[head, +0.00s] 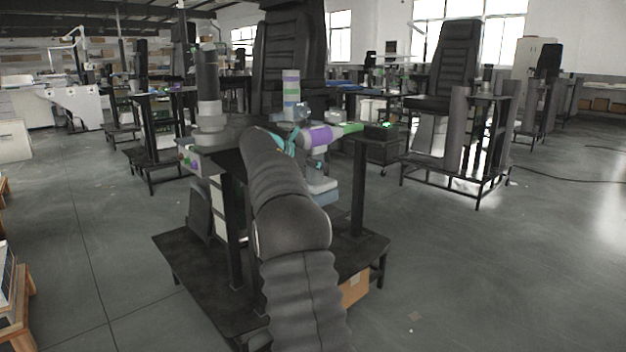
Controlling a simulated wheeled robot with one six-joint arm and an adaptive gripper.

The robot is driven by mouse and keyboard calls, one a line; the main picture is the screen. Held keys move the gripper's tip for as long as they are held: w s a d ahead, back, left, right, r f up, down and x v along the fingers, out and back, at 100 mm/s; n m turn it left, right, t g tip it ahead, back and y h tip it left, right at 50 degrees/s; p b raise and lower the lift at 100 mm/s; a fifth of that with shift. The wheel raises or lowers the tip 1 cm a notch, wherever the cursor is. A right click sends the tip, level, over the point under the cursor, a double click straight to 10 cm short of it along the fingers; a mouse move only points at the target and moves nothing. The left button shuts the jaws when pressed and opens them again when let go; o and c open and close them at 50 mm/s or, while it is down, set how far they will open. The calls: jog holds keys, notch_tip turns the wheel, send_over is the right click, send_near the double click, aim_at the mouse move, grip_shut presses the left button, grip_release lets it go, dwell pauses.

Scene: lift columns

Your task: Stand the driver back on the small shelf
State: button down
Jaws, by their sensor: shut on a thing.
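A driver (322,136) with a purple and green body lies roughly level in the middle of the head view, just beyond the end of my dark, sleeved arm. My gripper (289,143), with teal parts, is at its left end and shut on it. The arm hides much of the gripper, so the exact grip is unclear. A dark surface (380,132) with a small green light is just right of the driver's green end. I cannot tell whether this is the small shelf, or whether the driver touches it.
An upright striped cylinder (291,88) stands just behind my gripper. A grey column (208,95) stands to the left, and a tall black seat (290,45) behind. The black workstation base (190,262) spreads below. Open floor (480,270) lies to the right.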

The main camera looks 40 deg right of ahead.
aim_at(307, 176)
jog(key=shift+w+f, duration=0.15)
jog(key=shift+w, duration=0.25)
jog(key=shift+a+f+b, duration=0.1)
jog(key=shift+f+b, duration=0.55)
jog(key=shift+f, duration=1.35)
jog(key=c, duration=0.7)
grip_release()
jog(key=shift+f, duration=0.2)
jog(key=shift+o, duration=0.2)
jog(key=shift+r, duration=0.1)
jog(key=v, duration=1.2)
jog(key=shift+p, duration=0.4)
jog(key=shift+s, duration=0.15)
